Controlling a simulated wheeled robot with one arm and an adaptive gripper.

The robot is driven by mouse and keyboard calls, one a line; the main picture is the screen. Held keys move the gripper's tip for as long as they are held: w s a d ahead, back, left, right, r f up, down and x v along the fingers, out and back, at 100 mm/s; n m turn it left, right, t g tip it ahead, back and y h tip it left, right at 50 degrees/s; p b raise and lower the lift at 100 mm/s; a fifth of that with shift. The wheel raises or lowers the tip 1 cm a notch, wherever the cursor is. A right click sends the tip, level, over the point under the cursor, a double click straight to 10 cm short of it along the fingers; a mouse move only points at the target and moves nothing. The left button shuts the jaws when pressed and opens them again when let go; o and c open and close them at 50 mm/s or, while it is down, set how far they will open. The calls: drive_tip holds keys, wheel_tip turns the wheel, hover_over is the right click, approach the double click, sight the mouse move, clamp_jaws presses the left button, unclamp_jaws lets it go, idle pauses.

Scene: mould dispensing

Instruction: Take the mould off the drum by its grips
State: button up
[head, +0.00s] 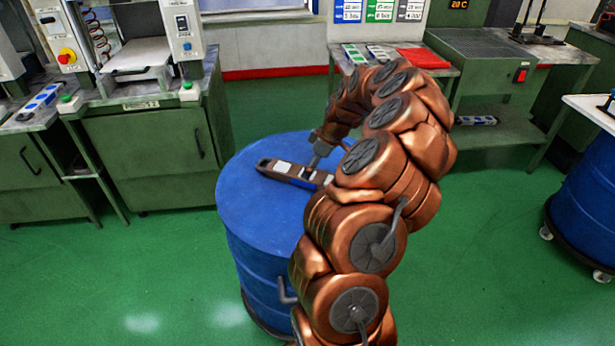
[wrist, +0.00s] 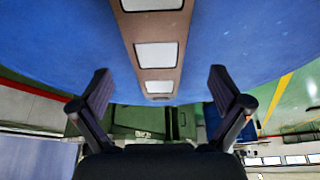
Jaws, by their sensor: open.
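The mould (head: 265,163) is a long brown bar with pale panels and a blue side, lying flat on top of the blue drum (head: 240,205). In the wrist view the mould (wrist: 155,28) runs from the top edge toward the middle, with several white panels along it. My gripper (head: 314,162) is at the mould in the head view, and my arm hides the mould's right end. In the wrist view my gripper (wrist: 160,75) is open, with one dark finger on each side of the mould's line and clear gaps between. I cannot tell the grips apart.
Green cabinets with machines (head: 150,150) stand behind on the left. A green workbench (head: 500,70) with a red cloth (head: 423,58) beside it stands at the back right. Another blue drum (head: 585,210) is at the right edge. Green floor is clear at the front left.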

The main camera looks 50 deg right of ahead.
drive_tip(key=shift+d+p+x, duration=0.1)
drive_tip(key=shift+p+x, duration=0.1)
drive_tip(key=shift+x, duration=0.9)
drive_tip(key=shift+d+p+x, duration=0.15)
drive_tip(key=shift+p+x, duration=0.05)
drive_tip(key=shift+x, duration=0.9)
drive_tip(key=shift+s, duration=0.1)
drive_tip(key=shift+c, duration=0.4)
drive_tip(key=c, duration=1.7)
drive_tip(key=shift+c, duration=0.4)
drive_tip(key=shift+r, duration=0.15)
